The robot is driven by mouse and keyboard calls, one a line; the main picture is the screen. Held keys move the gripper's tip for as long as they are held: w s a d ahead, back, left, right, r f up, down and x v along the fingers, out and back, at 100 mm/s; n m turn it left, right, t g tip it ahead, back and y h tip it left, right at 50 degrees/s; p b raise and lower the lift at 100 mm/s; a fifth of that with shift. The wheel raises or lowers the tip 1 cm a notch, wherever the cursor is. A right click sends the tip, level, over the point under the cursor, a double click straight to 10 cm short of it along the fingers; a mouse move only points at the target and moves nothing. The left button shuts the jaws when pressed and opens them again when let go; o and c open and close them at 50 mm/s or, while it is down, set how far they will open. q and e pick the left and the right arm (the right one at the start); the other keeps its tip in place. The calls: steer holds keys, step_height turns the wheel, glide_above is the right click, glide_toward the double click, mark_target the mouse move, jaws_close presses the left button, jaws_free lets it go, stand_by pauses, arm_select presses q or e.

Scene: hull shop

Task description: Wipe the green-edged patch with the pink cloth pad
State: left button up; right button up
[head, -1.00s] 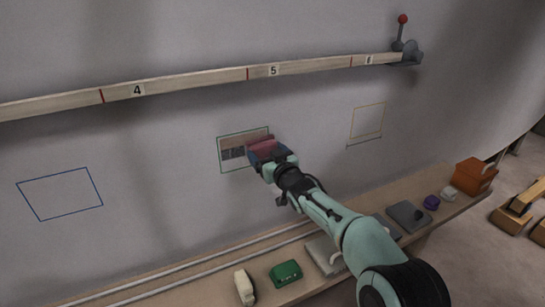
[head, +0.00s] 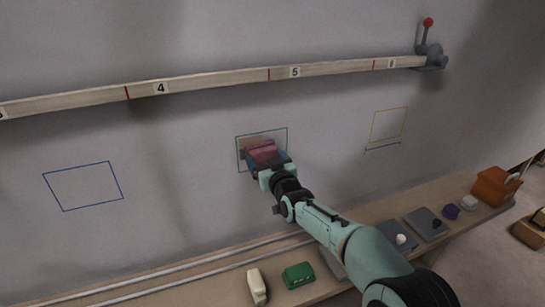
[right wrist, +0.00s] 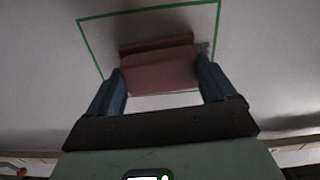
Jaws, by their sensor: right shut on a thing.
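The green-edged patch (head: 280,137) is a thin green outline on the grey hull wall, left of the yellow outline. A brownish smear (head: 249,143) shows inside its upper left part. My right gripper (head: 268,162) is shut on the pink cloth pad (head: 262,151), which is over the lower middle of the patch. In the right wrist view the pad (right wrist: 160,74) sits between the two blue fingers, inside the green outline (right wrist: 150,11). A dark smudge (right wrist: 205,48) shows right of the pad. I cannot tell whether the pad touches the wall. My left gripper is out of view.
A numbered wooden rail (head: 210,80) crosses the wall above, ending at a red-knobbed lever (head: 428,23). The shelf (head: 190,255) below holds a green block (head: 298,275), a cream block (head: 257,286), grey plates and an orange box (head: 496,186).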

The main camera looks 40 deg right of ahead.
steer(key=shift+a, duration=0.35)
steer(key=shift+w+a+r+p, duration=0.1)
steer(key=shift+w+a+p, duration=0.05)
steer(key=shift+a+p, duration=0.4)
steer(key=shift+w+a+r+p, duration=0.1)
steer(key=shift+a+p, duration=0.25)
steer(key=shift+p, duration=0.35)
steer(key=shift+w+a+f+p, duration=0.2)
steer(key=shift+a+p, duration=0.25)
steer(key=shift+a, duration=0.15)
